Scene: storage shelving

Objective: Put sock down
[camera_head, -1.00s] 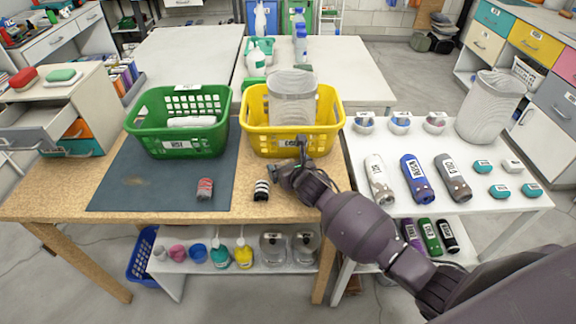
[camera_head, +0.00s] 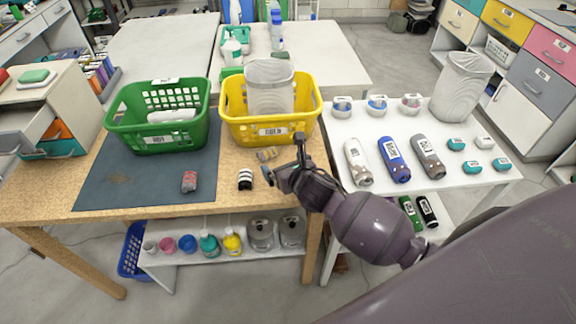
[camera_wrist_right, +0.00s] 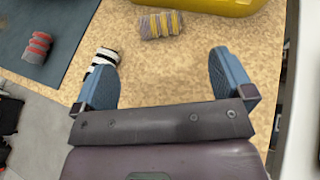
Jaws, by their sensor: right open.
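A rolled grey and yellow striped sock (camera_head: 267,154) lies on the wooden table just in front of the yellow basket; it also shows in the right wrist view (camera_wrist_right: 160,24). A black and white striped sock (camera_head: 245,179) lies to its front left, and in the wrist view (camera_wrist_right: 101,68) it is partly behind my left-side finger. A red and grey sock (camera_head: 189,181) lies on the dark mat; it shows at upper left in the wrist view (camera_wrist_right: 38,47). My left gripper is not in view.
A yellow basket (camera_head: 234,107) holding a mesh bin (camera_head: 270,88) and a green basket (camera_head: 157,130) stand at the table's back. A white table (camera_head: 395,205) on the right holds several bottles and small items. The front of the mat (camera_head: 120,195) is mostly clear.

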